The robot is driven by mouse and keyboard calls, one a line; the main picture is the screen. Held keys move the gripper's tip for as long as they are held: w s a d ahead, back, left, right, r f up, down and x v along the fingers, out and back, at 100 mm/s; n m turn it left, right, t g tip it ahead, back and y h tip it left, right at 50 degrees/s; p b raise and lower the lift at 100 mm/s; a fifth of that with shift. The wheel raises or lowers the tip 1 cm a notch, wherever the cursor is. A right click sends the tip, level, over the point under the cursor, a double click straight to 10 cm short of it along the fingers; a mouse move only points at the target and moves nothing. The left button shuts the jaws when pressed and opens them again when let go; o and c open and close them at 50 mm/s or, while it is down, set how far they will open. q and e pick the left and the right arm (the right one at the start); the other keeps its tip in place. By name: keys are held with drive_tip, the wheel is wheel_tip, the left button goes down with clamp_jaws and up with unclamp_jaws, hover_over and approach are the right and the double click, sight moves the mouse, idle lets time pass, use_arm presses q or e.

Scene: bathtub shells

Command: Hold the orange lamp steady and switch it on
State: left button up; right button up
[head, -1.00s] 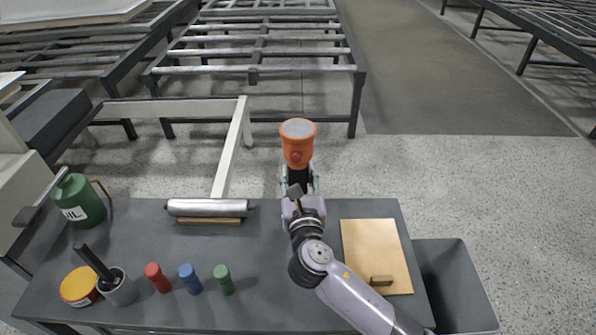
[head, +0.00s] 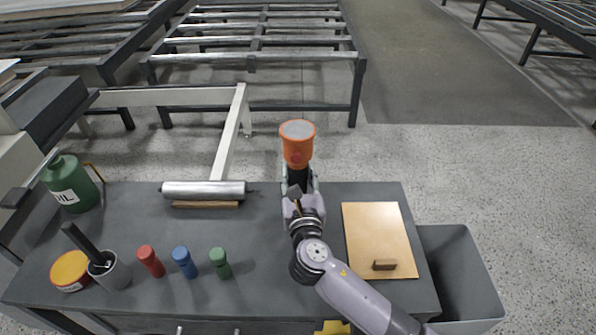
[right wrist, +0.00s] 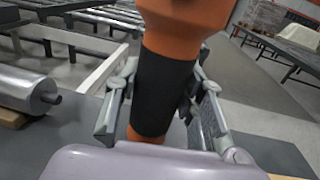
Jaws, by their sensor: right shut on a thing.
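The orange lamp (head: 298,148) has a wide round head with a pale lens facing up and a dark red button on its side. It is upright above the far edge of the table. My right gripper (head: 299,182) is shut on the lamp's black grip. In the right wrist view the black grip (right wrist: 163,92) sits between the two fingers, with the orange head above and a bit of orange below. Whether the lamp is lit I cannot tell. My left gripper is not in view.
A grey bin (head: 458,275) stands at the right.

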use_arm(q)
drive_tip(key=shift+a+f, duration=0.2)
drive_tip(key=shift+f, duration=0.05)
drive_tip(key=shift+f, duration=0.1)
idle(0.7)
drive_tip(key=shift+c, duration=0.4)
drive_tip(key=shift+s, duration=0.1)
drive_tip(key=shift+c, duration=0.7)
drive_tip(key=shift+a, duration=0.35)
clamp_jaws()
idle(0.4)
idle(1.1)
